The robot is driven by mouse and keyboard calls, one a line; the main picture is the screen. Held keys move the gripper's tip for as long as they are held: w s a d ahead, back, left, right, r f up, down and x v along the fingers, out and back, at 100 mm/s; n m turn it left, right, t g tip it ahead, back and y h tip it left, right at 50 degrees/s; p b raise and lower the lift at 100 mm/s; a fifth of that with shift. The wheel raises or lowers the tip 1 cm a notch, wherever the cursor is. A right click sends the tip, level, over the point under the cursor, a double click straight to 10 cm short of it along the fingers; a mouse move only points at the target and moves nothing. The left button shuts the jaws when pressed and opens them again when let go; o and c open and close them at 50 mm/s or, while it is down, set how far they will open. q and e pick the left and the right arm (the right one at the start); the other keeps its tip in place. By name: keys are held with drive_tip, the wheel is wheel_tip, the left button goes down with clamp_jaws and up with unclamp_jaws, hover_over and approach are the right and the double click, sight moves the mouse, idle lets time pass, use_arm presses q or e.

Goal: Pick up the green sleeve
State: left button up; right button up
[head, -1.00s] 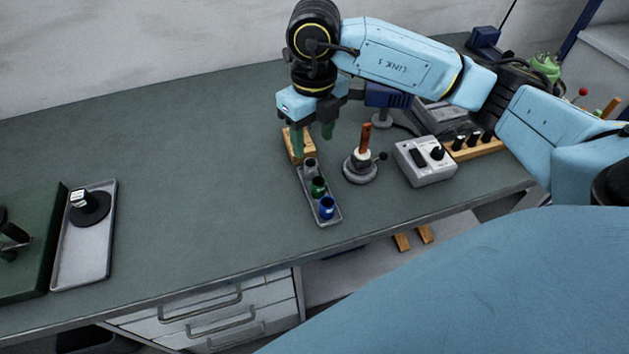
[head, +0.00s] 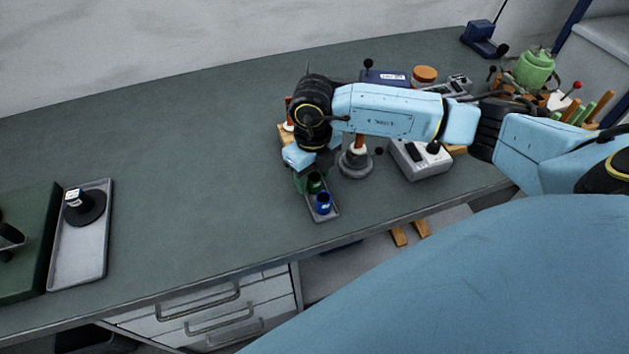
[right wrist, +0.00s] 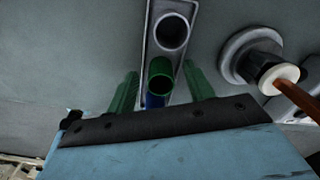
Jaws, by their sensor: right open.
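The green sleeve (head: 315,184) stands in a narrow grey tray (head: 331,216), just behind the blue sleeve (head: 323,205). My right gripper (head: 310,177) is over the tray at the green sleeve, its fingers partly hidden by its own wrist. In the right wrist view the open green fingers (right wrist: 161,72) lie on either side of the green sleeve (right wrist: 160,84), with gaps on both sides. The blue sleeve (right wrist: 155,101) is partly hidden behind it, and a grey sleeve (right wrist: 171,33) stands at the tray's other end. My left gripper is not in view.
A round stand with a copper-coloured rod (head: 356,165) is close right of the tray, with a grey control box (head: 420,162) beyond it. A metal tray with a black round object (head: 85,207) lies far left. The bench between is clear.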

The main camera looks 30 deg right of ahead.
drive_tip(key=shift+f, duration=0.15)
drive_tip(key=c, duration=1)
